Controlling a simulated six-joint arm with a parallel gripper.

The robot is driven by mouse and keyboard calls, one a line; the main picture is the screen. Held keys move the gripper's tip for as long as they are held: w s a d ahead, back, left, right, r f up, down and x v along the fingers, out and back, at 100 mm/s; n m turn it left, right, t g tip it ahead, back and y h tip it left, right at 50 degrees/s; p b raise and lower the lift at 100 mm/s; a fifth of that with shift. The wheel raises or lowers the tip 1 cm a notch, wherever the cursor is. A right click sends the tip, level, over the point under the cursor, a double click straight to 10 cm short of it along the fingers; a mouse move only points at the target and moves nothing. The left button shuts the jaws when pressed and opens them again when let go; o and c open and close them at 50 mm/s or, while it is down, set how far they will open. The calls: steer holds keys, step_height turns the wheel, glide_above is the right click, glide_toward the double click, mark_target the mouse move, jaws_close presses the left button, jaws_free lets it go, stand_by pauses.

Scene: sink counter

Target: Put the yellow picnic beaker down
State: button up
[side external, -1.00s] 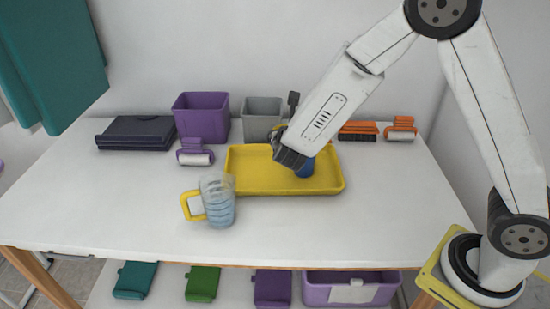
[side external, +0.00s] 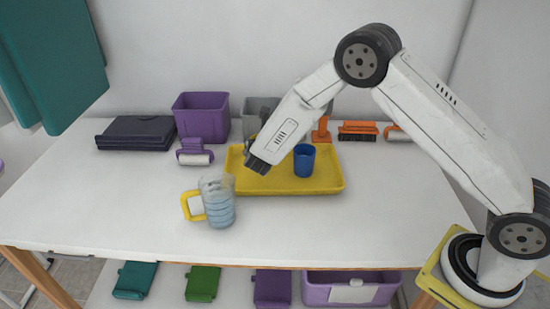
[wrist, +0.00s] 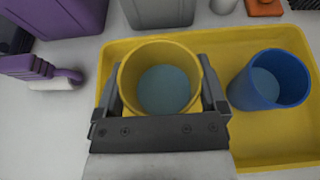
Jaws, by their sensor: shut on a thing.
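The yellow picnic beaker (wrist: 160,54) is upright between the two fingers of my gripper (wrist: 160,86) in the wrist view. Its inside looks grey-blue at the bottom. My gripper is shut on it. In the side view my gripper (side external: 258,162) is over the left part of the yellow tray (side external: 320,186) and hides most or all of the beaker. Whether the beaker's base touches the tray cannot be told. A blue beaker (side external: 304,162) stands in the tray to the right of my gripper; it also shows in the wrist view (wrist: 268,80).
A clear jug with a yellow handle (side external: 217,203) stands in front of the tray's left end. Behind are a purple bin (side external: 201,117), a grey bin (side external: 252,124) and orange brushes (side external: 357,131). A purple roller (side external: 194,152) lies to the left. The counter's front left is clear.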

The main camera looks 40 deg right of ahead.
steer(key=shift+w+f, duration=0.2)
steer(key=shift+f, duration=0.05)
steer(key=shift+w+f, duration=0.15)
steer(key=shift+f, duration=1.55)
steer(key=shift+f, duration=0.15)
steer(key=o, duration=1.3)
